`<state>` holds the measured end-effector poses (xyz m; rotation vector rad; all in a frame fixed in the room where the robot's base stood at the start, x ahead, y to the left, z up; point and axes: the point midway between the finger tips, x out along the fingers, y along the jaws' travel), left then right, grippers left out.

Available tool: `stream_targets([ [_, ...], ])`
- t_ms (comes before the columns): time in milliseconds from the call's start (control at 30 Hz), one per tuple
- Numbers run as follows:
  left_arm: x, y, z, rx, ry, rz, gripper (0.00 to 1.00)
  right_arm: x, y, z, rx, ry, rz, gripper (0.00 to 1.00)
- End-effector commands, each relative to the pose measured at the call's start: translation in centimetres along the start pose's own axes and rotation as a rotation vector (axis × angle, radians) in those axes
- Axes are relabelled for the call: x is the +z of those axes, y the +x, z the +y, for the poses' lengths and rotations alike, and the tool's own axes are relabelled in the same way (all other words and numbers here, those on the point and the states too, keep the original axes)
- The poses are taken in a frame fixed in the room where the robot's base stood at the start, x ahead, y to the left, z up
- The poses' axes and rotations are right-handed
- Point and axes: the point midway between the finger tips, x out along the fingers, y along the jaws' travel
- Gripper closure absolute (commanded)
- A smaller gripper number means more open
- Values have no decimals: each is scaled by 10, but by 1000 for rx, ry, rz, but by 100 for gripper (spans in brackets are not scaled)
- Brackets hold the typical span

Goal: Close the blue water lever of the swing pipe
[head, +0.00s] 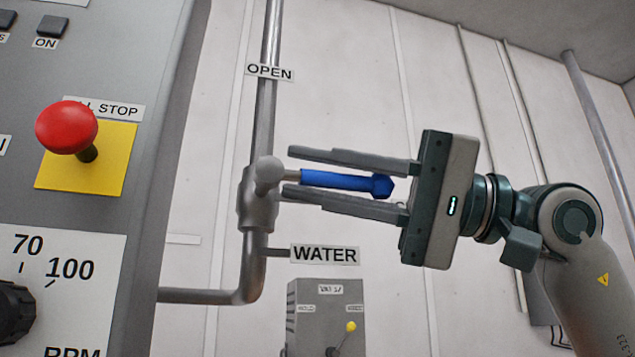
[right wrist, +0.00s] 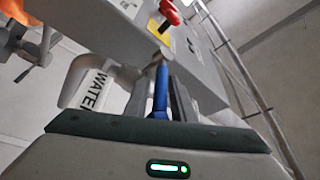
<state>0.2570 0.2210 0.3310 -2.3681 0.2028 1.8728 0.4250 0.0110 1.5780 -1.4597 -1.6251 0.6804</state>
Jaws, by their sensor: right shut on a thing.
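The blue water lever (head: 345,181) sticks out to the right, nearly level, from a grey valve (head: 264,185) on a vertical pipe. My right gripper (head: 289,172) comes in from the right, with one finger above the lever and one below it. It is shut on the lever. In the right wrist view the blue lever (right wrist: 161,90) lies between the fingers and points toward the palm. An OPEN label (head: 269,72) is on the pipe above the valve, and a WATER label (head: 325,254) is below it. My left gripper is in neither view.
A grey control panel fills the left, with a red stop button (head: 66,127) on a yellow plate (head: 103,165) and a black knob (head: 14,312). A grey box (head: 326,312) with a yellow-tipped switch stands below the WATER label. A pale wall is behind.

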Motion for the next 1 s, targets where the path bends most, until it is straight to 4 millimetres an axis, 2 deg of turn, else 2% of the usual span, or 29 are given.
stream_targets([
  [467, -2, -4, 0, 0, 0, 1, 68, 1, 0, 3, -2, 4, 2, 100],
  [500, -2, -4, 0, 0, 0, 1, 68, 1, 0, 3, -1, 4, 2, 75],
  [533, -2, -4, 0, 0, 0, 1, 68, 1, 1, 3, -1, 4, 2, 68],
  [1000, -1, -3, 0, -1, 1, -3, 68, 0, -6, 2, -4, 3, 5, 68],
])
